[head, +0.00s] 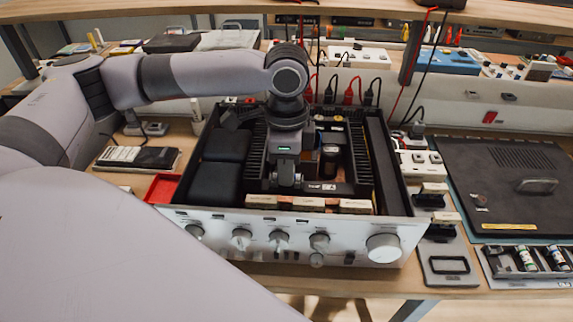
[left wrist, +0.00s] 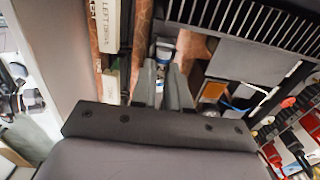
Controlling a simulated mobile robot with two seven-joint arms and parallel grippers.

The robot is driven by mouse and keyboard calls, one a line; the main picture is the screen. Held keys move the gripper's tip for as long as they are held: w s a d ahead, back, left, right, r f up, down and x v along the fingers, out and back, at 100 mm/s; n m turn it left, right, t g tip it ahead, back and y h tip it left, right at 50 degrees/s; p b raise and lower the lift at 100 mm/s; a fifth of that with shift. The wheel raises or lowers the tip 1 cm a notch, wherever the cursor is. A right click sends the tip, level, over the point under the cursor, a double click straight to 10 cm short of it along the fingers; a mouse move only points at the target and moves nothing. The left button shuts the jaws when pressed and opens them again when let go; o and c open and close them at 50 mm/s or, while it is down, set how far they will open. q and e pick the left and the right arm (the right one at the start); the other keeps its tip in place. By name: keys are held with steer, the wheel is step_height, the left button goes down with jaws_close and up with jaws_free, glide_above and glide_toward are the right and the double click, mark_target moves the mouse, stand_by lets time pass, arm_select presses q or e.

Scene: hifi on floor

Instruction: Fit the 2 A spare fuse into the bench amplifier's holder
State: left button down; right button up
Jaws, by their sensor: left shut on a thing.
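The bench amplifier (head: 290,222) stands open on the bench, its knobbed silver front facing me. My left gripper (head: 287,188) reaches down into its chassis, just behind the front panel, with narrow fingers together. The left wrist view shows the fingertips (left wrist: 163,72) at a small pale cylinder with a blue band (left wrist: 165,48), which looks like the 2 A fuse. The fingers hide part of it. I cannot make out the holder or whether the fuse touches it. My right gripper is not in view.
Dark blocks (head: 222,146) and finned heat sinks crowd the chassis around the gripper. A tray (head: 540,284) with labelled tubes lies at the lower right, below a dark cover panel (head: 500,180). A red tray (head: 163,187) sits left of the amplifier. Test leads hang behind.

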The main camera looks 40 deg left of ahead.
arm_select(q)
steer(key=shift+f, duration=0.1)
stand_by(0.3)
steer(key=c, duration=1)
jaws_free()
steer(key=shift+c, duration=0.2)
step_height(320, 180, up, 7)
steer(key=shift+r, duration=0.1)
